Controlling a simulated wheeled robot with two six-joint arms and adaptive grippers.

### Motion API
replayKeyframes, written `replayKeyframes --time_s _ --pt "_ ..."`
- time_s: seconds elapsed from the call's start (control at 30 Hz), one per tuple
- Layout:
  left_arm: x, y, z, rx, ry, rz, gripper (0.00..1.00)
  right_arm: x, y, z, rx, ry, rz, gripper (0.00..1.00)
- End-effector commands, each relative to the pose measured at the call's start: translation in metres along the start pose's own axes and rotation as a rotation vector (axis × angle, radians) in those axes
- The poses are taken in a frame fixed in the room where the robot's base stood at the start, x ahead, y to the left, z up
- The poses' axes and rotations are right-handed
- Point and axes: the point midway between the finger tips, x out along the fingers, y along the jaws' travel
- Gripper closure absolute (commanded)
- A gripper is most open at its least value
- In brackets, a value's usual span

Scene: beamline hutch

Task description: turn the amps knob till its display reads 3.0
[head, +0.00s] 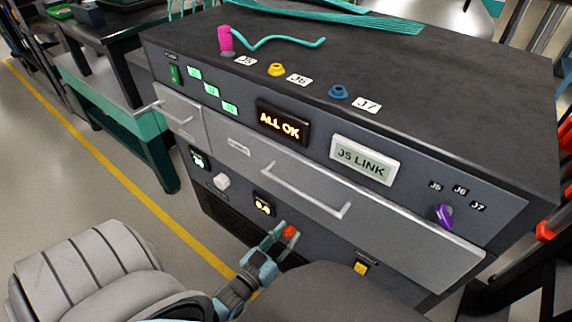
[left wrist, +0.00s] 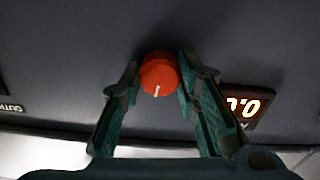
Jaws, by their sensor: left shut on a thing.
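The red knob (head: 290,232) is on the lower front panel of the dark cabinet. My left gripper (head: 283,235) is shut on it, with one finger on each side. In the left wrist view the knob (left wrist: 158,72) sits between the fingertips, and its white pointer line faces the bottom of the picture. A small amber display (head: 264,205) is up and left of the knob. In the left wrist view this display (left wrist: 243,106) is partly hidden by a finger; it seems to read 0.0, but the first digit is not clear. My right gripper is not in view.
A white knob (head: 221,181) and a second small display (head: 200,158) are left on the same panel. A drawer handle (head: 305,190) juts out above. A purple knob (head: 444,214) and a yellow button (head: 361,268) are to the right. The "ALL OK" display (head: 281,123) is lit.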

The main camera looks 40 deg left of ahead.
Motion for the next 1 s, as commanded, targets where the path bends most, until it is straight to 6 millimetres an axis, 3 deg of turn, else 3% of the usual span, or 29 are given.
replayKeyframes --time_s 1.0 --pt "-0.001 0.002 0.001 0.934 -0.003 0.002 0.99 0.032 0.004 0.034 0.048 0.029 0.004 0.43"
